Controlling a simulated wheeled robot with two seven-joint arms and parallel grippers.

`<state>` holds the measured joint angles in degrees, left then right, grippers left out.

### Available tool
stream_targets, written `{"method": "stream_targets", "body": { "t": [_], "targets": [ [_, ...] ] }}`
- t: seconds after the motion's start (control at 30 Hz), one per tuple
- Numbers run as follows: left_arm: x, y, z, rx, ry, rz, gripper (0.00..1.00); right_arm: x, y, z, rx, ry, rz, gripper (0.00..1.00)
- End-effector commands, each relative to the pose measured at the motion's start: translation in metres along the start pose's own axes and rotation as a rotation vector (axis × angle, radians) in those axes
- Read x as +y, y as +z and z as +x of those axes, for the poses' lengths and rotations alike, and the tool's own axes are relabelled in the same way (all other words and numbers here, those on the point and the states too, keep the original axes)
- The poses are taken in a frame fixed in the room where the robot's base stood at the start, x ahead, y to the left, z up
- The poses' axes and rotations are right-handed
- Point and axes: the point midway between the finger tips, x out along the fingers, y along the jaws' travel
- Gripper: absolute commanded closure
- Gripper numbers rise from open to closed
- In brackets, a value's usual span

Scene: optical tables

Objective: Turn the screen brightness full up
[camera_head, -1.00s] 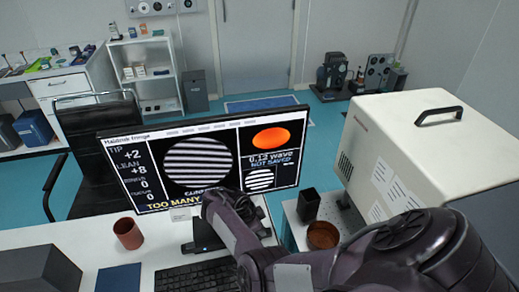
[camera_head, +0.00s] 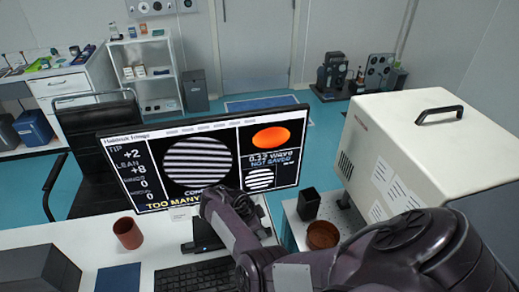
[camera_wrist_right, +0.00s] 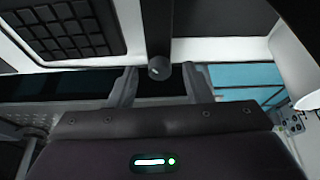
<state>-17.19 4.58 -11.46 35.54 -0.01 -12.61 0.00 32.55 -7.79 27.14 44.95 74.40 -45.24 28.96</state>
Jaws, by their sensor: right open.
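The monitor (camera_head: 152,175) stands on the white desk in the head view, its screen lit with striped round patterns, an orange oval and text. My right arm reaches in front of its lower edge. In the right wrist view a small dark round knob (camera_wrist_right: 158,68) sits at the end of a dark bar. My right gripper (camera_wrist_right: 160,72) is open, with one finger on each side of the knob in the picture. I see a gap on both sides; I cannot tell the depth between them. In the head view its fingers are hidden behind my arm. My left gripper is out of view.
A keyboard (camera_head: 196,275) lies in front of the monitor and also shows in the wrist view (camera_wrist_right: 68,28). A brown cup (camera_head: 128,233) stands at left. A black holder (camera_head: 309,204), a brown bowl (camera_head: 322,235) and a large cream box (camera_head: 425,150) are at right.

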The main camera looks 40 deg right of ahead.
Motion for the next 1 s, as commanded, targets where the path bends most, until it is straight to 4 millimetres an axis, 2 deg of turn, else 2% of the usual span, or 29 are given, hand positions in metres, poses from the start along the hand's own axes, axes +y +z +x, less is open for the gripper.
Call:
{"method": "stream_targets", "body": {
  "t": [0.07, 0.17, 0.4, 0.6, 0.77, 1.0],
  "targets": [
    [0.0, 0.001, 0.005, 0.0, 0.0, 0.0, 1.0, -0.001, 0.003, -0.008, -0.004, -0.004, 0.003, 0.55],
    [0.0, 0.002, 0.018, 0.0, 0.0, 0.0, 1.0, -0.001, 0.025, -0.011, -0.005, -0.003, -0.002, 0.55],
    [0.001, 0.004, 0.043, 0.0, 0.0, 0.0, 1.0, -0.001, 0.074, -0.033, -0.004, -0.002, -0.003, 0.55],
    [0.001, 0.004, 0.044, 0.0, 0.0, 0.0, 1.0, -0.001, 0.102, -0.048, -0.002, 0.0, -0.001, 0.55],
    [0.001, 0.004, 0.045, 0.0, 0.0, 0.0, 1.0, 0.0, 0.111, -0.053, -0.001, 0.0, 0.0, 0.55],
    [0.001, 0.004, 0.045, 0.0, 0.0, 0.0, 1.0, 0.0, 0.112, -0.053, 0.0, 0.0, 0.0, 0.55]
  ]
}}
